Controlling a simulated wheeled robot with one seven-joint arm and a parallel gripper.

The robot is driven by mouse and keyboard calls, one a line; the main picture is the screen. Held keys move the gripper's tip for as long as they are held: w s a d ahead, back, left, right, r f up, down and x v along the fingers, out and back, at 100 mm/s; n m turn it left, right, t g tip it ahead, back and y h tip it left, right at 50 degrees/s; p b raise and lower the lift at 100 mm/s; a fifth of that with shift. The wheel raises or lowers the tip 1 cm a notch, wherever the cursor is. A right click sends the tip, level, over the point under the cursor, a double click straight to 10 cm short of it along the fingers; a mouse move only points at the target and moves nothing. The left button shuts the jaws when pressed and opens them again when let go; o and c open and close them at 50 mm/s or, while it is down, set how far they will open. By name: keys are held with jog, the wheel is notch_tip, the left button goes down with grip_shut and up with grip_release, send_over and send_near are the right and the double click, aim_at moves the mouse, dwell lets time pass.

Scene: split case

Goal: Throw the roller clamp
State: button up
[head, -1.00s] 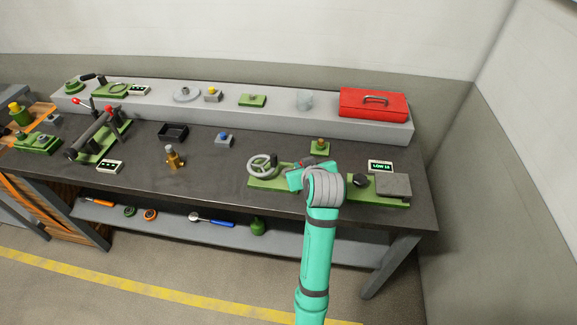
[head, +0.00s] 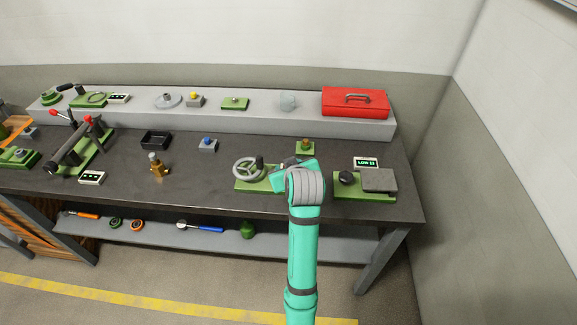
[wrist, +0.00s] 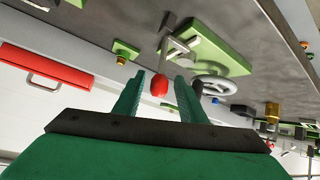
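In the wrist view, a lever with a red knob (wrist: 159,86) stands by a green base plate (wrist: 215,50) that also carries a grey handwheel (wrist: 214,88). My gripper (wrist: 160,77) is open, with the red knob between its spread fingertips and a visible gap on either side. In the head view my gripper (head: 292,172) is over the right part of that handwheel base (head: 252,184) and hides the knob. At the left, another green base (head: 97,158) carries a grey roller (head: 66,160) and red-knobbed levers (head: 88,119). I cannot tell which fixture is the roller clamp.
A green base with a grey block (head: 379,180) and black knob stands right of my gripper. A display (head: 366,162) reads LOW. A small green-based knob (head: 305,148) stands behind, and a red toolbox (head: 355,101) sits on the back ledge.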

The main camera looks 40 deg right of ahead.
jog(key=v, duration=1)
jog(key=shift+s+r, duration=0.25)
jog(key=shift+s, duration=0.1)
jog(key=shift+a, duration=0.15)
jog(key=s+a+f+n+t+y, duration=0.1)
jog(key=s+a+f, duration=0.1)
jog(key=a+f, duration=0.75)
jog(key=s+a+f+t, duration=0.2)
jog(key=s+a+f, duration=0.1)
jog(key=a+f, duration=0.65)
jog(key=s+a+r+n+t+y, duration=0.1)
jog(key=s+a+y, duration=0.1)
jog(key=s+a, duration=0.6)
jog(key=s+a+r+n+t+y, duration=0.1)
jog(key=s+a, duration=0.6)
jog(key=s, duration=0.7)
jog(key=shift+a+r+t+y, duration=0.4)
jog(key=shift+r+t+y, duration=0.2)
